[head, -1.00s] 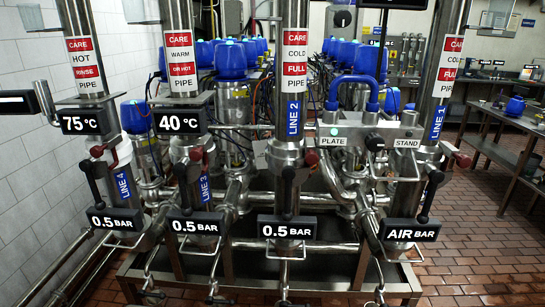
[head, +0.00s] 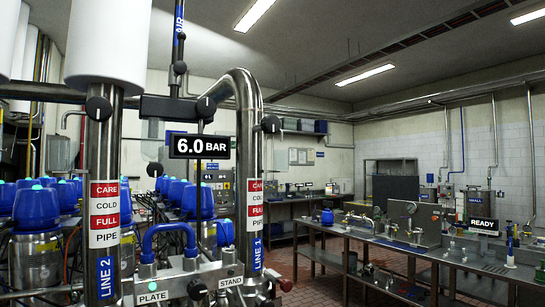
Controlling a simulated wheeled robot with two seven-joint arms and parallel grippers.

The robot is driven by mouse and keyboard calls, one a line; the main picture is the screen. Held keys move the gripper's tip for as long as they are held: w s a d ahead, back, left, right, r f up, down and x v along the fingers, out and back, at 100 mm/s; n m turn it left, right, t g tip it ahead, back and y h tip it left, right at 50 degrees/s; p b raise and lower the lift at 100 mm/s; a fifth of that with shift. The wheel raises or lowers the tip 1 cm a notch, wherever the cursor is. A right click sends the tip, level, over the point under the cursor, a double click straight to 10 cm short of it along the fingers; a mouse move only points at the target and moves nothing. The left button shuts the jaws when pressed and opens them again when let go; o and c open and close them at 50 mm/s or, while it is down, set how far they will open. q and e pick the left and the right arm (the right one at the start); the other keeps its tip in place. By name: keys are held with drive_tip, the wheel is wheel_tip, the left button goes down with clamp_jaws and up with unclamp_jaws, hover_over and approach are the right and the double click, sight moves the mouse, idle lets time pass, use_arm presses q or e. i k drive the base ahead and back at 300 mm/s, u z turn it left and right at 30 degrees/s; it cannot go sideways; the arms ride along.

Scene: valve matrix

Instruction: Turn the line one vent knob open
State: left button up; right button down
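The line 1 pipe (head: 250,150) rises at centre left, with a blue LINE 1 label (head: 257,252) and a red and white CARE COLD FULL PIPE label (head: 255,206). It bends over to the left at its top. A black round knob (head: 270,124) sticks out on its right side, and another black knob (head: 206,106) sits to its left by a dark block. None is visibly marked as a vent, and I cannot tell how either is turned. Neither of my grippers is in view.
A 6.0 BAR display (head: 199,146) hangs left of the line 1 pipe. The line 2 pipe (head: 104,150) stands further left, with its own black knob (head: 98,108). A steel bench (head: 380,250) with a READY display (head: 482,224) runs along the right.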

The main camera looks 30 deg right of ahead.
sight(270, 124)
drive_tip(key=k, duration=0.45)
drive_tip(key=u, duration=0.2)
drive_tip(key=i, duration=0.45)
drive_tip(key=z, duration=0.75)
drive_tip(key=i, duration=0.65)
drive_tip(key=z, duration=0.75)
